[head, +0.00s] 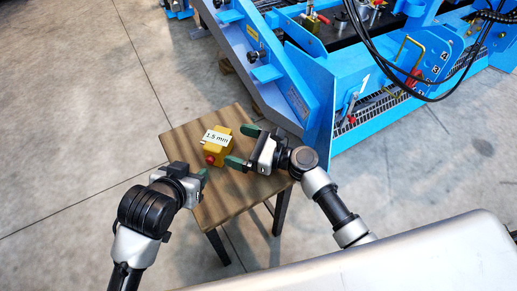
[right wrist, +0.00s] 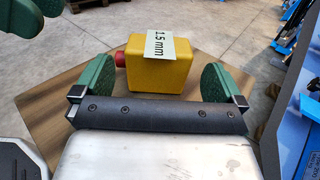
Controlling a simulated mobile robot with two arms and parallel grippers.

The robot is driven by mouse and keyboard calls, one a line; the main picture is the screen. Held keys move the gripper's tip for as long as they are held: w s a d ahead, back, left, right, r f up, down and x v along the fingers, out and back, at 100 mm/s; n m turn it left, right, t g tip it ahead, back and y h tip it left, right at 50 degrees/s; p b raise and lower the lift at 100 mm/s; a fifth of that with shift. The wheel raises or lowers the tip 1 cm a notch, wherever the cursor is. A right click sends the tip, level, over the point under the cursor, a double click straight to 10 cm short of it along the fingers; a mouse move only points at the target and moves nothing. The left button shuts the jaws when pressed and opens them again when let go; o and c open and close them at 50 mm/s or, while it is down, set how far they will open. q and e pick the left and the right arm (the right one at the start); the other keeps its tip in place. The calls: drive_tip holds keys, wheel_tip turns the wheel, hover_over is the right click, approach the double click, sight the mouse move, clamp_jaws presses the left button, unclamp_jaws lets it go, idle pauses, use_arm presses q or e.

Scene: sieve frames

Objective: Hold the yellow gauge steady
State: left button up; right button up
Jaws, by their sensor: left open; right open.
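The yellow gauge (head: 218,152) is a block with a white "1.5 mm" label on top and a red knob on one side. It stands on a small wooden table (head: 240,190) and also shows in the right wrist view (right wrist: 158,75). My right gripper (head: 240,146) is open, with its green fingertips close to the gauge's right side. In the right wrist view the gauge appears between the fingers (right wrist: 158,84), with gaps on both sides. My left gripper (head: 203,176) is open just below and left of the gauge, apart from it; its jaw gap is mostly hidden.
A large blue machine (head: 300,75) stands close behind and right of the table, with a plate edge near my right gripper. Black cables (head: 400,80) hang at the upper right. Open concrete floor (head: 80,110) lies to the left.

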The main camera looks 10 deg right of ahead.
sight(226, 141)
drive_tip(key=shift+x, duration=1.5)
drive_tip(key=c, duration=0.8)
drive_tip(key=c, duration=0.5)
drive_tip(key=shift+o, duration=0.2)
use_arm(q)
clamp_jaws()
idle(1.0)
